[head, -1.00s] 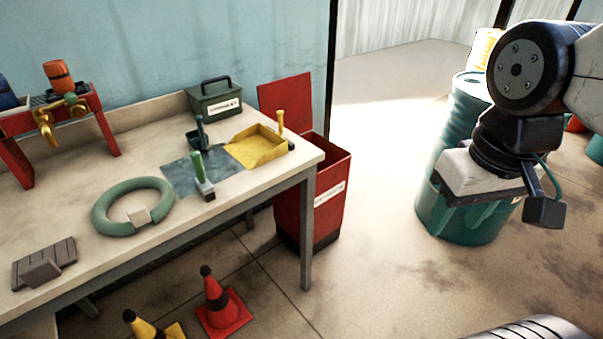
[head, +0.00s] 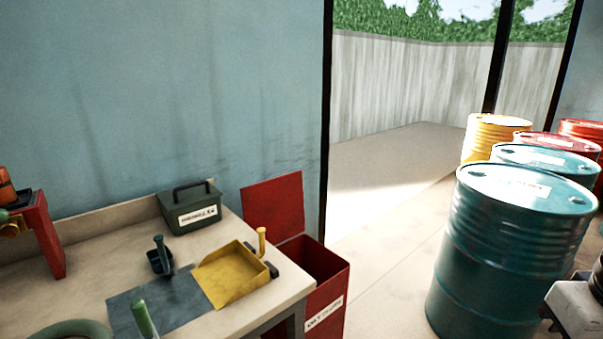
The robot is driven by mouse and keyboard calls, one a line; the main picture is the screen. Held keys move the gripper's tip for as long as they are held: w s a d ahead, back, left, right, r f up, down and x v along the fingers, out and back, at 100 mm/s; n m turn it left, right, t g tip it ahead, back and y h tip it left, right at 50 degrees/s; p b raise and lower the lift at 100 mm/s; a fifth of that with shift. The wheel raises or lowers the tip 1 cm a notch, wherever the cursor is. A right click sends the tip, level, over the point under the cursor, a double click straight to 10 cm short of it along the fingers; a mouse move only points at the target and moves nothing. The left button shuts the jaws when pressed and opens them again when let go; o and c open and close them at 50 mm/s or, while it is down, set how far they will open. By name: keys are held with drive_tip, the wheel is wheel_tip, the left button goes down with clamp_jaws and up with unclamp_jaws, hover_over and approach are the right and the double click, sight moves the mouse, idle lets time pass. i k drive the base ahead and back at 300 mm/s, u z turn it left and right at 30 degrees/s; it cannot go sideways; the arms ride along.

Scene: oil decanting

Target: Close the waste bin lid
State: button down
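The red waste bin (head: 338,285) stands at the right end of the workbench, with a white label on its front. Its top is open. Its red lid (head: 272,207) stands raised at the back of the bin, near the blue wall. The lower part of the bin is cut off by the picture's bottom edge. Only a piece of my gripper (head: 575,306) shows at the lower right edge, well to the right of the bin and in front of a teal drum. Its fingers cannot be made out, so I cannot tell if it is open.
The workbench (head: 60,285) holds a green box (head: 190,207), a yellow dustpan (head: 228,280) and a dark scoop (head: 160,257). A large teal drum (head: 510,250) stands at the right, with several more drums behind it. Bare floor (head: 395,270) lies between bin and drum.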

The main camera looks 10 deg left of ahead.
sight(276, 205)
drive_tip(key=z, duration=0.15)
drive_tip(key=i, duration=0.75)
drive_tip(key=u, duration=0.65)
drive_tip(key=i, duration=0.55)
drive_tip(key=u, duration=0.45)
